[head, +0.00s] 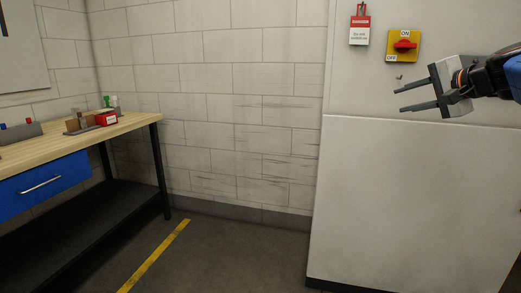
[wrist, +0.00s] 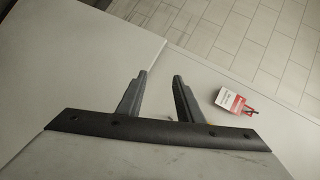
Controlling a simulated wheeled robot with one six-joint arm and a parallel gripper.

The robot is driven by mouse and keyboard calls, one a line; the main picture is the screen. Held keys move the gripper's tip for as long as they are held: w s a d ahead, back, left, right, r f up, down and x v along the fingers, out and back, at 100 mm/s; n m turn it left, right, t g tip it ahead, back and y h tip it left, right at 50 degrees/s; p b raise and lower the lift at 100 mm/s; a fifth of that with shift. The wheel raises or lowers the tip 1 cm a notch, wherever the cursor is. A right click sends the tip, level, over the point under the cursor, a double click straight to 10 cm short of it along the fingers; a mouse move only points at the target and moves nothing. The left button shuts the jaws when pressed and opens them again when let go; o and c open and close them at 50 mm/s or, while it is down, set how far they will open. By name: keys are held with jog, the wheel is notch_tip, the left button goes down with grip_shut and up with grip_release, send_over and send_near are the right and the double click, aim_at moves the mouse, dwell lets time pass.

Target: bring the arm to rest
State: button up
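My gripper (head: 402,98) shows at the right of the head view, pointing left in front of the pale cabinet. Its two fingers are apart with nothing between them. In the wrist view the gripper (wrist: 163,76) also shows open and empty, with the pale cabinet surface behind it. A yellow switch plate (head: 403,46) with a red rotary knob is on the cabinet above the gripper. A red and white tag (head: 360,30) hangs to its left; the tag also shows in the wrist view (wrist: 229,99), right of the fingers.
The pale cabinet (head: 410,200) fills the right side. A wooden-topped bench (head: 60,140) with a blue drawer (head: 42,185) stands at the left, with small items on it. A yellow floor line (head: 155,256) crosses the clear floor between them. A brick wall (head: 215,110) is behind.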

jog(key=s+a+f+n+g, duration=0.35)
jog(key=s+a+f, duration=0.5)
jog(key=f, duration=0.35)
jog(key=s+a+f+n+g+h, duration=0.1)
jog(key=s+f+n, duration=0.3)
jog(key=s+f, duration=0.6)
jog(key=s+a+f+n+g+h, duration=0.1)
jog(key=s+f+n+g, duration=0.3)
jog(key=s+f, duration=0.7)
notch_tip(320, 180, down, 5)
jog(key=shift+s+a+r+n+h, duration=0.15)
jog(key=shift+s+a+n+h, duration=0.15)
jog(key=shift+h, duration=0.6)
